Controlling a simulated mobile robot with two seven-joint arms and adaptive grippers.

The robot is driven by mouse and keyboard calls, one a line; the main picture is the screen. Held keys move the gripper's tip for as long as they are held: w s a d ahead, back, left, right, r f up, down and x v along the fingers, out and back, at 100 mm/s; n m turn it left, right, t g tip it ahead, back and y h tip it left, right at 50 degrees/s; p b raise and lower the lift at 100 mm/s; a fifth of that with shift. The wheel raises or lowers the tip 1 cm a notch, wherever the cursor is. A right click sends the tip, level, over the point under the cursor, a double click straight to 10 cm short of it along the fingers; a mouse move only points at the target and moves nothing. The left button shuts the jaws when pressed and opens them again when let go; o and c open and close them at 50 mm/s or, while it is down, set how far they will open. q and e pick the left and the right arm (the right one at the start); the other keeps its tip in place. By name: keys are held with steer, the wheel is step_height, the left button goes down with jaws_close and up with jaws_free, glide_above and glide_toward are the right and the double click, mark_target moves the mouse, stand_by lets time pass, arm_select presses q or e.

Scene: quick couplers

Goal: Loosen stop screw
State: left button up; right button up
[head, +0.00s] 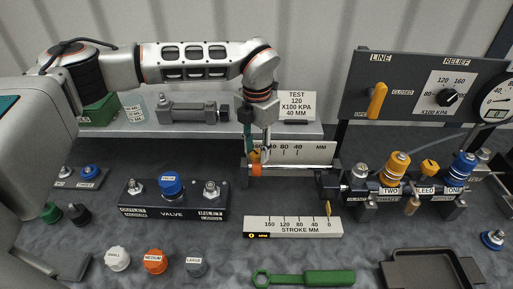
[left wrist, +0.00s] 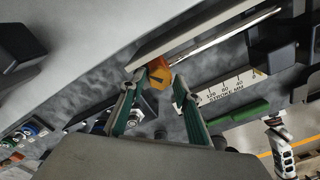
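An orange stop (head: 257,170) sits on the rod of the stroke rig, at the left end below the upper millimetre scale (head: 303,150). A small yellow part shows just above it, partly behind the fingers; I cannot tell clearly which part is the screw. My left gripper (head: 257,152) points down over the stop. In the left wrist view the left gripper (left wrist: 157,82) has its two green fingers spread apart, with the orange stop (left wrist: 158,70) between and just beyond the tips. I cannot tell whether a finger touches it.
A stroke scale block (head: 293,227) and a green wrench (head: 304,279) lie in front. A valve block (head: 173,200) stands to the left and a coupler row (head: 400,190) to the right. A dark tray (head: 425,268) is at front right. A shelf (head: 150,129) runs behind.

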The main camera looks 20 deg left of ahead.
arm_select(q)
steer(key=shift+f, duration=0.15)
steer(key=shift+c, duration=0.4)
steer(key=c, duration=0.8)
steer(key=shift+o, duration=0.2)
